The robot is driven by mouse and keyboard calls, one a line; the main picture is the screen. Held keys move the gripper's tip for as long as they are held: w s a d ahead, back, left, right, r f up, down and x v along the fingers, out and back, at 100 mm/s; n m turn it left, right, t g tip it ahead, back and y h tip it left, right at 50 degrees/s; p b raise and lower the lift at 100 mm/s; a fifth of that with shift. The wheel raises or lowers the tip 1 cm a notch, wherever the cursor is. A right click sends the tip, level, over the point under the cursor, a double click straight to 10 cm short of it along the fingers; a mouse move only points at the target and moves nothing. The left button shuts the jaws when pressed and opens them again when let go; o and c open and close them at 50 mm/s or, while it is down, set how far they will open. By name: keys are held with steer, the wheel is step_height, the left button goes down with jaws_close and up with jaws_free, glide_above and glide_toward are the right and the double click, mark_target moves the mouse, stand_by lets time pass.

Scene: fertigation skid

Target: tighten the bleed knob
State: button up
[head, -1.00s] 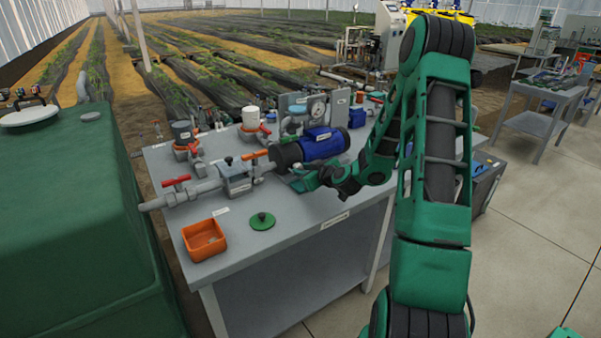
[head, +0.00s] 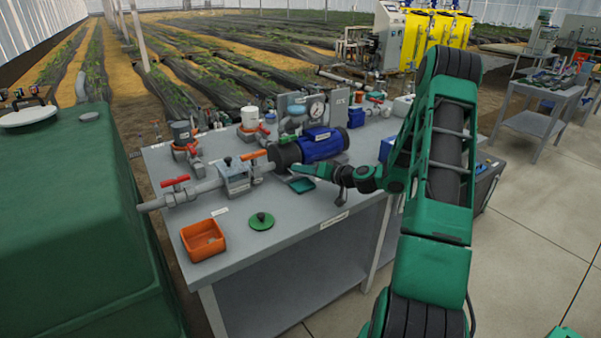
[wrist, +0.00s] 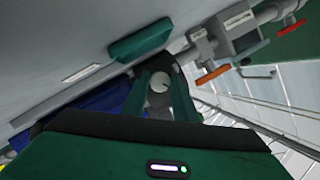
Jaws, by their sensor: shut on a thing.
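The bleed knob (wrist: 159,84) is a small round pale grey knob at the dark end of the blue pump (head: 322,144). In the wrist view it sits between the two green fingers of my gripper (wrist: 160,92), which is shut on it. In the head view my gripper (head: 298,168) reaches in from the right, low against the front of the pump, and the knob cannot be made out there. The pump's blue body also shows in the wrist view (wrist: 92,100), partly behind my gripper.
A small green tray (head: 301,185) lies on the grey bench (head: 300,230) below my gripper. A grey pipe with a red-handled valve (head: 175,181) and an orange-handled valve (head: 253,154) runs left of the pump. An orange bin (head: 203,240) and a green disc (head: 262,221) lie at the front.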

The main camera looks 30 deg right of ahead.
steer(key=m, duration=0.1)
steer(key=m+y, duration=0.1)
steer(key=m, duration=0.1)
steer(key=m+t+y, duration=0.1)
steer(key=shift+d+f, duration=0.15)
steer(key=shift+f, duration=0.15)
steer(key=shift+m, duration=0.3)
steer(key=o, duration=1)
steer(key=shift+o, duration=0.2)
steer(key=shift+r, duration=0.1)
steer(key=v, duration=1)
steer(key=shift+s+d, duration=0.15)
steer(key=shift+s, duration=0.25)
